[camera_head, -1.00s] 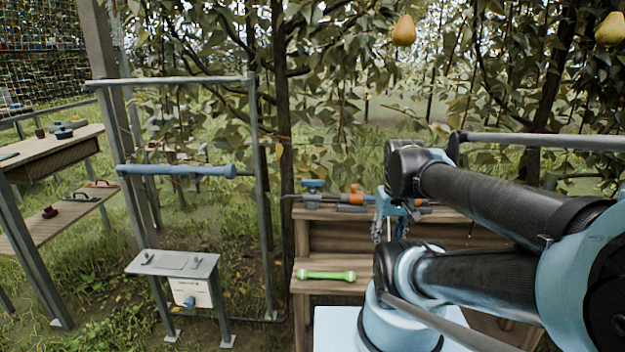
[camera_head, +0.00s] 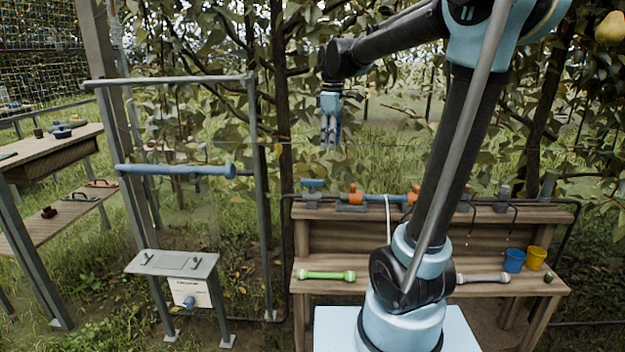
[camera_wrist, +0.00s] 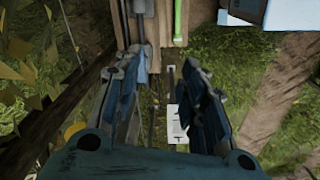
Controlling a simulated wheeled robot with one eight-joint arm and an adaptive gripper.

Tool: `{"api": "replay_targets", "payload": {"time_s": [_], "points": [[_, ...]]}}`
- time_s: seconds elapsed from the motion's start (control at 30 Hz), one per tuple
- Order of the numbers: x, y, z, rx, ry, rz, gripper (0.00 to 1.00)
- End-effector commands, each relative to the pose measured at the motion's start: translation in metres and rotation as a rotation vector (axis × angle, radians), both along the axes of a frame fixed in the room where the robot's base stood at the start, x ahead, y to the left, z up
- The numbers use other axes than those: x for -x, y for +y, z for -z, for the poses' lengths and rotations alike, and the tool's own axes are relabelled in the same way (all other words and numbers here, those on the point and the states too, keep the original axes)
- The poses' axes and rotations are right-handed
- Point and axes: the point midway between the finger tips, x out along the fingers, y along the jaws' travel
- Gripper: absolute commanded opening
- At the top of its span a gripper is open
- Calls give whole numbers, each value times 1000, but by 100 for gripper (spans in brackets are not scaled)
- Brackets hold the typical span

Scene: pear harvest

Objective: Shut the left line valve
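A pipe line runs along the back top of the wooden bench. My gripper (camera_head: 330,140) hangs fingers down, above the bench's left part and clear of the fittings. In the wrist view its fingers (camera_wrist: 163,100) are apart, with nothing between them.
The wooden bench (camera_head: 330,288) bears a green bar tool (camera_head: 326,275), a grey bar tool (camera_head: 484,278), a blue cup (camera_head: 514,260) and a yellow cup (camera_head: 536,257). A metal frame with a blue bar (camera_head: 178,170) stands left. Tree branches hang behind my gripper.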

Motion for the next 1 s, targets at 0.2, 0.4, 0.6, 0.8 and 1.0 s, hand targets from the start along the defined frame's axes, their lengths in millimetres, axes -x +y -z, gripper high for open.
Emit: {"api": "replay_targets", "payload": {"time_s": [0.2, 0.4, 0.6, 0.8, 1.0], "points": [[-41, 44, -12, 11, 22, -196, 38], [-55, 61, -15, 16, 32, -272, 38], [-56, 63, 0, 15, 33, -279, 38], [-56, 62, 32, 16, 32, -278, 38], [-56, 62, 66, 16, 32, -278, 38]]}}
